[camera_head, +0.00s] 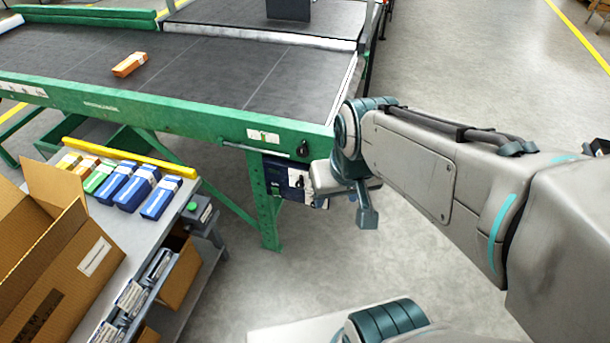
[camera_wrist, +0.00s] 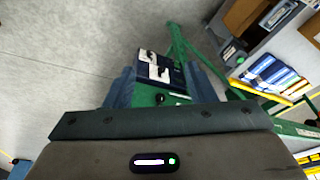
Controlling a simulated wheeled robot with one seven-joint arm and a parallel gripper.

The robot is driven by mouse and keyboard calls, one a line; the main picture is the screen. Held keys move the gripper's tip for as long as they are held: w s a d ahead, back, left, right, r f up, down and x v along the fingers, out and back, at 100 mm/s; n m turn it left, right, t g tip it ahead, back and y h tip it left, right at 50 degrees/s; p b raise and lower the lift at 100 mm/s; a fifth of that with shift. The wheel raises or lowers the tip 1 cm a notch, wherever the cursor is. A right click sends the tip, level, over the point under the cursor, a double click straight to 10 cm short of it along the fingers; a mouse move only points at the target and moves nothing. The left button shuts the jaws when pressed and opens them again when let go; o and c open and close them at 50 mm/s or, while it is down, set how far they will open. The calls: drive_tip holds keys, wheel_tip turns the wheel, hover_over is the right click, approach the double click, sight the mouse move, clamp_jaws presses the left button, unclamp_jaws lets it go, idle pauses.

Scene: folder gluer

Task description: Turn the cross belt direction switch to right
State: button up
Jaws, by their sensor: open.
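The dark blue control box (camera_head: 285,178) hangs under the green conveyor frame. In the wrist view the box (camera_wrist: 174,78) shows white plates with small black switches (camera_wrist: 161,71). A black knob (camera_head: 303,148) sits on the green frame above the box; it also shows in the wrist view (camera_wrist: 161,98). I cannot read which control is the cross belt direction switch, nor its setting. My gripper (camera_wrist: 160,70) is open and empty, its fingers on either side of the box's switch face in the picture. Contact cannot be told.
The conveyor's dark belt (camera_head: 215,75) carries an orange box (camera_head: 130,64). At left a grey table (camera_head: 190,185) holds several small boxes and an open carton (camera_head: 50,250). A green leg (camera_head: 266,205) stands beside the control box. Floor to the right is clear.

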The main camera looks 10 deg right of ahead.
drive_tip(key=w+a+f+n+y+b, duration=0.1)
drive_tip(key=w+a+f+b, duration=0.1)
drive_tip(key=w+a+f, duration=0.3)
drive_tip(key=w+a+f+y+b, duration=0.1)
drive_tip(key=w+f+b, duration=0.25)
drive_tip(key=f, duration=0.35)
drive_tip(key=n+t+h+b, duration=1.1)
drive_tip(key=t+b, duration=0.2)
drive_tip(key=b, duration=0.4)
approach(314, 206)
drive_tip(key=b+x, duration=0.1)
drive_tip(key=x, duration=0.8)
drive_tip(key=shift+f, duration=0.1)
drive_tip(key=shift+c, duration=0.3)
drive_tip(key=c, duration=0.9)
